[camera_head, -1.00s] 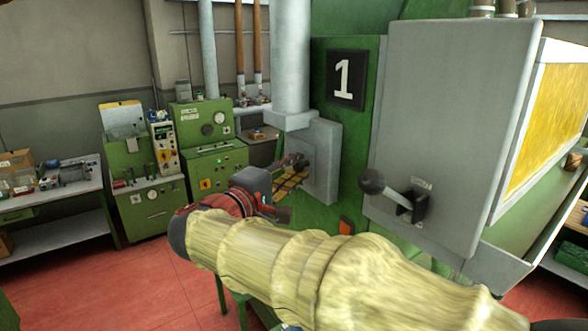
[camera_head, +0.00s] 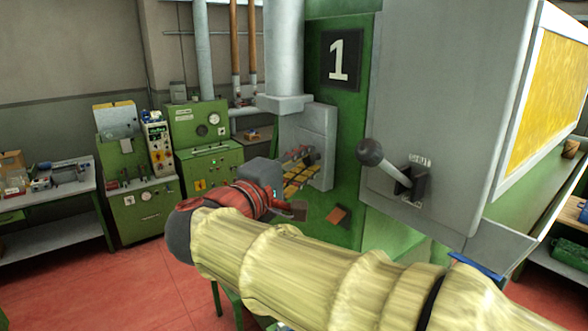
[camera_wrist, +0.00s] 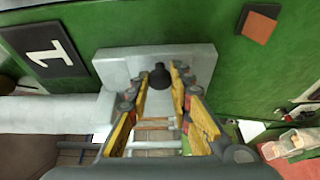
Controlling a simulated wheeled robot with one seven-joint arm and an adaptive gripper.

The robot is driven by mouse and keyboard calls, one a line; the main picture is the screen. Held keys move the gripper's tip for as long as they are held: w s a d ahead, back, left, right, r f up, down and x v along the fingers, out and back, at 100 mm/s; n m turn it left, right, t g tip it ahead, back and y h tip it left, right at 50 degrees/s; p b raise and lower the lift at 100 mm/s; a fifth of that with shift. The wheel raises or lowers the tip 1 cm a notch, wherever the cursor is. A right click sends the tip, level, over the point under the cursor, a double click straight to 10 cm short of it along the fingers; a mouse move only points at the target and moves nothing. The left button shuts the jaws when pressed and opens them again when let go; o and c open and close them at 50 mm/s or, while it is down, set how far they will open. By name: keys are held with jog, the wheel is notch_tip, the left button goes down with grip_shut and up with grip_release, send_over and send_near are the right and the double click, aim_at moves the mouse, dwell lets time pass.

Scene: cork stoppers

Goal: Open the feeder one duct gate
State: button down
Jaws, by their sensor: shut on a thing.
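The feeder one duct gate shows as a pale grey plate (camera_head: 318,122) on the green feeder side, below the end of the grey duct (camera_head: 284,45). The plate also shows in the wrist view (camera_wrist: 120,62). A dark round knob (camera_wrist: 160,76) stands out from it. My gripper (camera_wrist: 160,88) has its yellow-padded fingers on both sides of this knob and is shut on it. In the head view my gripper (camera_head: 302,168) is right at the plate, which partly hides behind it. Whether the gate is open inside the duct cannot be seen.
A lever with a dark ball knob (camera_head: 370,152) sticks out of the grey box right of the gate. A "1" sign (camera_head: 341,60) is above right of the gate. Green machines (camera_head: 205,140) and a bench (camera_head: 50,195) stand at the left. Red floor (camera_head: 130,285) is clear there.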

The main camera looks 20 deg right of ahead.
jog(key=shift+s+d+f, duration=0.1)
jog(key=shift+s+f, duration=0.1)
jog(key=shift+s, duration=0.15)
jog(key=c, duration=2)
grip_release()
jog(key=shift+o, duration=1.2)
jog(key=shift+s+r, duration=0.1)
jog(key=shift+s, duration=0.05)
jog(key=shift+o, duration=0.9)
jog(key=v, duration=1.2)
